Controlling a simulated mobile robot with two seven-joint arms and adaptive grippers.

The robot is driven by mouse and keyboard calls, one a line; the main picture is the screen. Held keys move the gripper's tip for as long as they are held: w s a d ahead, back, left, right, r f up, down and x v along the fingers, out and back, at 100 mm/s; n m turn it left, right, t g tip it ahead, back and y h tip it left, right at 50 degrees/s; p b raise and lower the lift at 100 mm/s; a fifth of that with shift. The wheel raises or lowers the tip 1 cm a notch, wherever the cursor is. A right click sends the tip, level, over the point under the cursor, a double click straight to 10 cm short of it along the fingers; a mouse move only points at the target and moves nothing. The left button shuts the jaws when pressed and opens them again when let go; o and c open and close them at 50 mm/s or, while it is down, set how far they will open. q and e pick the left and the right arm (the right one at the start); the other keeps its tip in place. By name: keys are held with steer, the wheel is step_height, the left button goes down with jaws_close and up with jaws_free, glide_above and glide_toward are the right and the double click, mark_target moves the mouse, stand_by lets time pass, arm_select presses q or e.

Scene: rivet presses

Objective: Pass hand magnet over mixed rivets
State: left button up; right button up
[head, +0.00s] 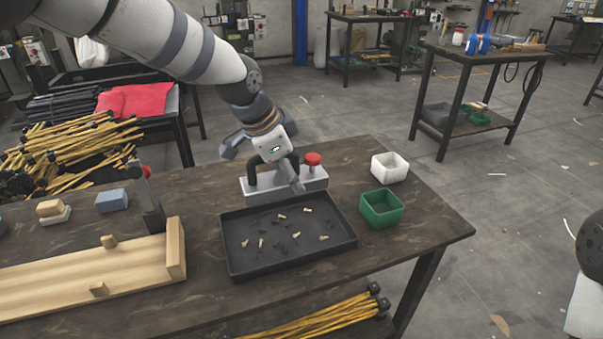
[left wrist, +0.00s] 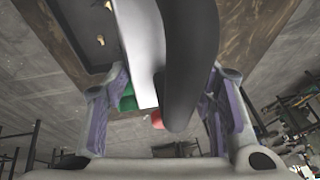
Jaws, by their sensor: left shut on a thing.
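The hand magnet (head: 262,188) is a light grey bar with a black handle and a red knob (head: 313,159). My left gripper (head: 280,174) reaches down from above and is shut on its black handle. In the left wrist view the handle (left wrist: 190,60) runs between the purple-padded fingers. The magnet is at the back edge of a black tray (head: 292,262); I cannot tell whether it is raised. Brass and dark rivets (head: 281,216) lie scattered in the tray. A white bin (head: 390,160) and a green bin (head: 382,202) stand to its right. My right gripper is out of view.
A wooden jig (head: 90,282) and an upright dark tool with a red top (head: 150,205) stand left of the tray. A blue block (head: 112,201) lies further left. The table's right end is clear. Yellow-handled rods (head: 325,315) lie below the front edge.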

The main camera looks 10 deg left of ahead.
arm_select(q)
step_height(320, 180, down, 9)
steer(key=shift+w+a+r+b, duration=0.1)
steer(key=shift+w+b, duration=0.05)
steer(key=shift+b, duration=1.05)
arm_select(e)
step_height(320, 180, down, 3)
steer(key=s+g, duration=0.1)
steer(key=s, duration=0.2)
arm_select(q)
steer(key=s+d, duration=0.1)
steer(key=s, duration=0.1)
steer(key=s+d+p, duration=0.1)
steer(key=s, duration=0.1)
steer(key=s+d+p, duration=0.1)
steer(key=d, duration=0.1)
steer(key=shift+s+r, duration=0.35)
steer(key=shift+s, duration=0.05)
step_height(320, 180, up, 8)
steer(key=p, duration=0.1)
steer(key=shift+r+p, duration=0.15)
steer(key=shift+p, duration=0.2)
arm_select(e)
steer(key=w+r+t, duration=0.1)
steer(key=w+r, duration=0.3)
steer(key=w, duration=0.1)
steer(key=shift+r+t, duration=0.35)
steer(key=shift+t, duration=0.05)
